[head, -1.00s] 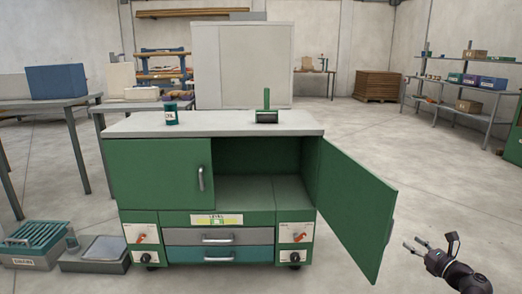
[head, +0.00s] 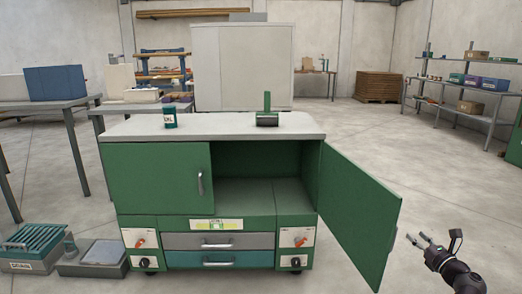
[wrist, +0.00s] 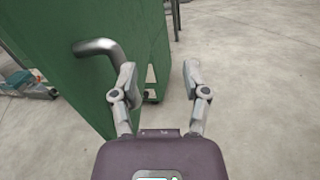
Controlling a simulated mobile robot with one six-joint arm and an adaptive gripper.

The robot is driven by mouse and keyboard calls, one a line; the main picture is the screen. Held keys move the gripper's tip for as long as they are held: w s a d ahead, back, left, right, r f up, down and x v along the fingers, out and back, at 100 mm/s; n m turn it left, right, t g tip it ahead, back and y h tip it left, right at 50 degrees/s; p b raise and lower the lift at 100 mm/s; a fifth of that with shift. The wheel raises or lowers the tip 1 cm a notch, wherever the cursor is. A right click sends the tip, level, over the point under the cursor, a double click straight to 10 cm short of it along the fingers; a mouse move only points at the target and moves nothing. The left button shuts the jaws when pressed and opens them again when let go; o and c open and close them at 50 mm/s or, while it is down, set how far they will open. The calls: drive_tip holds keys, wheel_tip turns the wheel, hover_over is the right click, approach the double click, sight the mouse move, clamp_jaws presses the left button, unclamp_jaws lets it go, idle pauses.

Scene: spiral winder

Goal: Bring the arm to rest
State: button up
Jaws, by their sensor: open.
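My gripper (head: 421,240) is at the lower right of the head view, to the right of the cabinet's open right door (head: 362,210). In the wrist view my gripper (wrist: 160,82) is open, with nothing between its fingers. The green door (wrist: 85,65) with its grey bar handle (wrist: 103,48) shows there at the left, beside the left finger. The handle is not between the fingers. Whether the left finger touches the door or handle I cannot tell.
The green cabinet (head: 150,180) has its left door shut and its right compartment open and empty. An oil can (head: 170,117) and a green-handled roller (head: 267,117) stand on top. Floor at right (head: 440,170) is clear.

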drive_tip(key=w+d+r+m+g+h+p, duration=0.1)
drive_tip(key=d+r+m+h+p, duration=0.1)
drive_tip(key=d+m+h, duration=0.35)
drive_tip(key=d+r+m+g+h+p, duration=0.1)
drive_tip(key=d+r+m+h+p, duration=0.1)
drive_tip(key=m+h, duration=0.7)
drive_tip(key=s+a+f+m+g+y+p, duration=0.2)
drive_tip(key=s+a+f+m+g+p, duration=0.5)
drive_tip(key=m+g, duration=0.8)
drive_tip(key=s+a+f+m+y+b, duration=0.1)
drive_tip(key=s+a+f+m+y, duration=0.15)
drive_tip(key=a, duration=0.75)
drive_tip(key=s+a+f+m+g+y+b, duration=0.1)
drive_tip(key=a+f+m+y, duration=0.25)
drive_tip(key=a, duration=0.65)
drive_tip(key=s+a+f+m+y+b, duration=0.1)
drive_tip(key=a+f+m+y+b, duration=0.15)
drive_tip(key=a, duration=0.85)
wheel_tip(320, 180, up, 37)
drive_tip(key=p, duration=3.8)
drive_tip(key=shift+f+n, duration=0.2)
drive_tip(key=shift+n, duration=0.2)
